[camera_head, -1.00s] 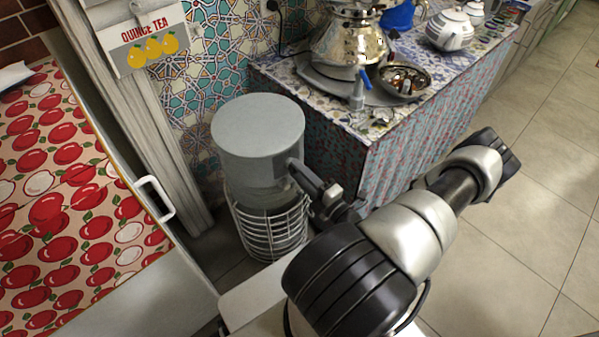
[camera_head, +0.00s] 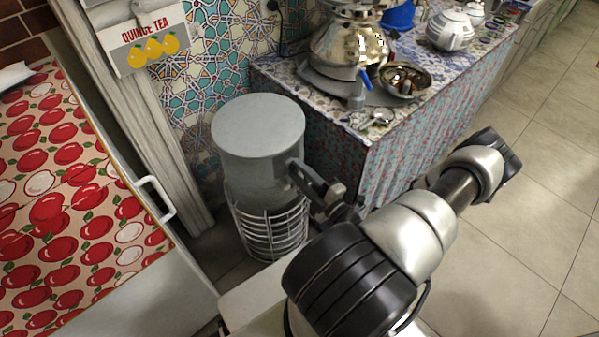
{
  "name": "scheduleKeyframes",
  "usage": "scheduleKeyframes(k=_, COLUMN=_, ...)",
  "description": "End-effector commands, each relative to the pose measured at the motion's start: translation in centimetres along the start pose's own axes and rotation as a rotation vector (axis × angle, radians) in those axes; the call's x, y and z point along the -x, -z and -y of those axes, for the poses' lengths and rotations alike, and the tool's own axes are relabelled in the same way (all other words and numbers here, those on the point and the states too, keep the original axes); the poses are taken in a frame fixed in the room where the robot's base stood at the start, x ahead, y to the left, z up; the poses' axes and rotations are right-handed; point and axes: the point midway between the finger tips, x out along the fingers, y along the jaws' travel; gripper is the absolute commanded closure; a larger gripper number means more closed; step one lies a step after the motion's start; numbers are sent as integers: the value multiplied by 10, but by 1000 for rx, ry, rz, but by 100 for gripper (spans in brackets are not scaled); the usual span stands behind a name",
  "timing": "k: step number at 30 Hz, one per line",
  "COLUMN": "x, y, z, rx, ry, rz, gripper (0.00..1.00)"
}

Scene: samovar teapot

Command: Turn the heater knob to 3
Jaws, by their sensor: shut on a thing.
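The heater (camera_head: 258,140) is a grey cylinder with a flat round top, standing over a white wire guard (camera_head: 275,232) on the floor. My gripper (camera_head: 296,172) is at the right side of the cylinder, reaching it from the right. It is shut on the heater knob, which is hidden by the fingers. The knob's markings and setting cannot be read from here.
A table with patterned cloth (camera_head: 385,160) stands close behind my gripper. A cabinet with an apple-print top (camera_head: 70,200) and white handle (camera_head: 155,197) is at left. Tiled floor at right is clear.

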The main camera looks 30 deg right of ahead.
Motion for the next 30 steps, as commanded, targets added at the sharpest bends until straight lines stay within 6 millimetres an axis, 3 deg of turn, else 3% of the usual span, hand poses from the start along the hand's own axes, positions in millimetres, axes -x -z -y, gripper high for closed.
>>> scheduleKeyframes(k=1, x=1, y=0, z=0, rx=-2, ry=1, rz=2, gripper=93)
scheduleKeyframes(k=2, x=1, y=0, z=0, rx=-2, ry=1, rz=2, gripper=66)
scheduleKeyframes(k=5, x=1, y=0, z=0, rx=-1, ry=1, rz=1, gripper=52)
scheduleKeyframes(k=17, x=9, y=-1, z=0, rx=1, ry=2, rz=2, gripper=52)
scheduleKeyframes(k=23, x=46, y=-1, z=0, rx=0, ry=2, rz=4, gripper=52)
scheduleKeyframes(k=30, x=106, y=-1, z=0, rx=1, ry=1, rz=4, gripper=52)
